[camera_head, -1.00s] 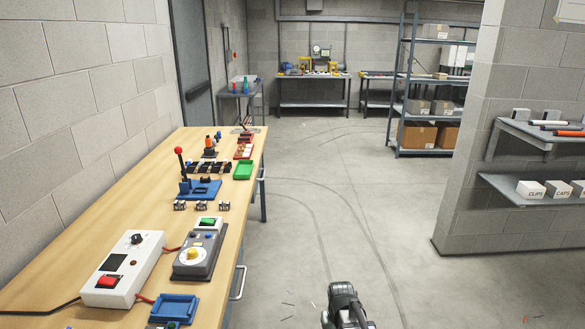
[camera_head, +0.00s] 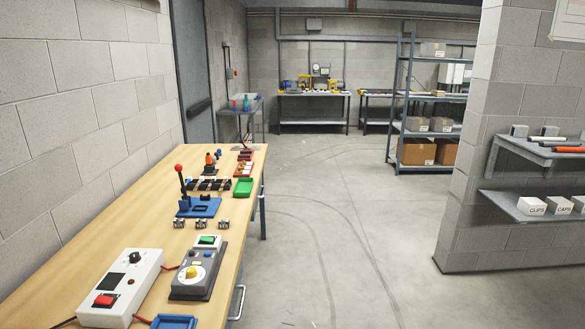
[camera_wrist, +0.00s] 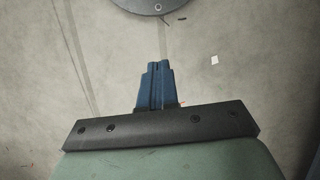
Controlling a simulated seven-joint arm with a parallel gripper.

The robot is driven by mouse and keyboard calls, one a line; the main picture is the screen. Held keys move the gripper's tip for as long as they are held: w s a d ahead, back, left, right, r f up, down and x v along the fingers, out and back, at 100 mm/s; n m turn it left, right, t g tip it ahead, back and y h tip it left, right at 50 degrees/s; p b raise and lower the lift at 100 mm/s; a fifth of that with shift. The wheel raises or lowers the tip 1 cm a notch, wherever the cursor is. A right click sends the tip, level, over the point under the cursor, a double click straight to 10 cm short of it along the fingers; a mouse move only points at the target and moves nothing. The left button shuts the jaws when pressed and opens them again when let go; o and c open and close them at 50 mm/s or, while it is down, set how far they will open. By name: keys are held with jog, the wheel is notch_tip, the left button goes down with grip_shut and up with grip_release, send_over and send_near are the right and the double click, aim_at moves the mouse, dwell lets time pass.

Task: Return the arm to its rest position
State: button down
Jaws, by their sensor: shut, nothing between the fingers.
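My gripper (camera_wrist: 157,68) shows in the wrist view, with its two blue fingers pressed together and nothing between them. It points down over the bare grey concrete floor. A round dark grey disc (camera_wrist: 150,5) is at the top edge of the wrist view; I cannot tell for sure what it is. The arm and gripper are out of the head view now.
A wooden workbench (camera_head: 218,235) runs along the left wall with a white power box (camera_head: 122,285), a grey dial unit (camera_head: 195,273), a blue joystick base (camera_head: 199,207) and a green tray (camera_head: 243,187). A block wall with shelves (camera_head: 535,205) stands right. The floor between (camera_head: 330,240) is clear.

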jog(key=s+f+g, duration=0.1)
jog(key=s+f, duration=0.2)
jog(key=s, duration=0.4)
jog(key=s+f+g, duration=0.1)
jog(key=s+f, duration=0.2)
jog(key=s, duration=0.3)
jog(key=shift+s+g, duration=0.35)
jog(key=shift+g, duration=0.05)
jog(key=shift+f, duration=0.1)
